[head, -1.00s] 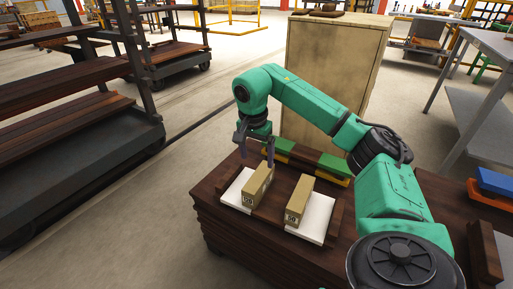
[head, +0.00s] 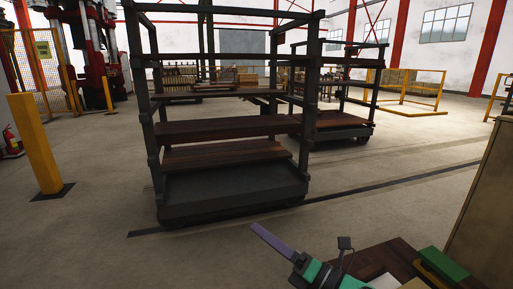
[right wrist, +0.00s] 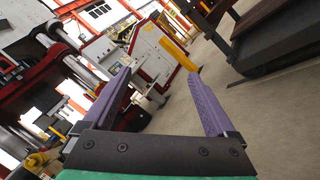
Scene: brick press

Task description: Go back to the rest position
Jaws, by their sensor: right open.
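My right gripper (head: 272,241) is low in the head view, its purple finger pointing up and left, beyond the left edge of the dark wooden table (head: 385,258). In the right wrist view the two purple fingers of the gripper (right wrist: 158,76) stand wide apart with nothing between them. My left gripper is in neither view. The rest of the tabletop is cut off by the frame.
A dark shelf cart (head: 232,190) with wooden shelves stands ahead. A yellow post (head: 35,145) stands at left, and a tan cabinet (head: 490,200) rises at right. Red machinery (head: 92,45) is at the back left. The floor between table and cart is open.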

